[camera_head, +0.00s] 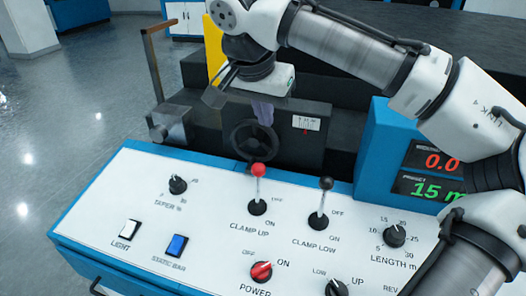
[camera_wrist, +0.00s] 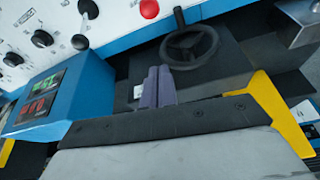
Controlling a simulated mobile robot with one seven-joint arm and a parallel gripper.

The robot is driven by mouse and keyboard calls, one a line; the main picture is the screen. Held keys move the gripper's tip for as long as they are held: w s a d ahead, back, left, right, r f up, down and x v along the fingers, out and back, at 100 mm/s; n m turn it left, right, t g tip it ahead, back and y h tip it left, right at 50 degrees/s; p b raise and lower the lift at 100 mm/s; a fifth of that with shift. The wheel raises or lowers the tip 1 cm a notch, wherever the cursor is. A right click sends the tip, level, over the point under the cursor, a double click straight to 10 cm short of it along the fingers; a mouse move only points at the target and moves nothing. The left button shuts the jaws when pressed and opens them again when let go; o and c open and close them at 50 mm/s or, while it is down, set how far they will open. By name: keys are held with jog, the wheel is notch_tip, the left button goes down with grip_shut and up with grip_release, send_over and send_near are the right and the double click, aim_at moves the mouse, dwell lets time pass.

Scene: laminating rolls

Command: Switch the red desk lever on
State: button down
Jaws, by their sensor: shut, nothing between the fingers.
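The red-knobbed lever (camera_head: 258,171) stands on the white desk panel, above the label CLAMP UP. Its shaft rises from a black round base, with OFF printed to the upper right of the base and ON to the lower right. The shaft points up the picture, towards the OFF side; its exact tilt is hard to tell. The red knob also shows at the top edge of the wrist view (camera_wrist: 149,9). My gripper (camera_head: 263,119) is shut and empty, behind and above the knob and apart from it. Its closed purple-grey fingers show in the wrist view (camera_wrist: 158,72).
A black-knobbed lever (camera_head: 326,184) stands close to the right of the red one. A red POWER knob (camera_head: 261,271) is in front. A black handwheel (camera_head: 251,141) is behind the desk, near my gripper. A blue display box (camera_head: 385,151) stands at right.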

aim_at(257, 187)
jog(key=p+x, duration=0.2)
jog(key=x, duration=0.8)
jog(key=s, duration=0.1)
jog(key=s+a+p, duration=0.1)
jog(key=s, duration=0.1)
jog(key=shift+s+a+r, duration=0.15)
jog(key=shift+s+a, duration=0.2)
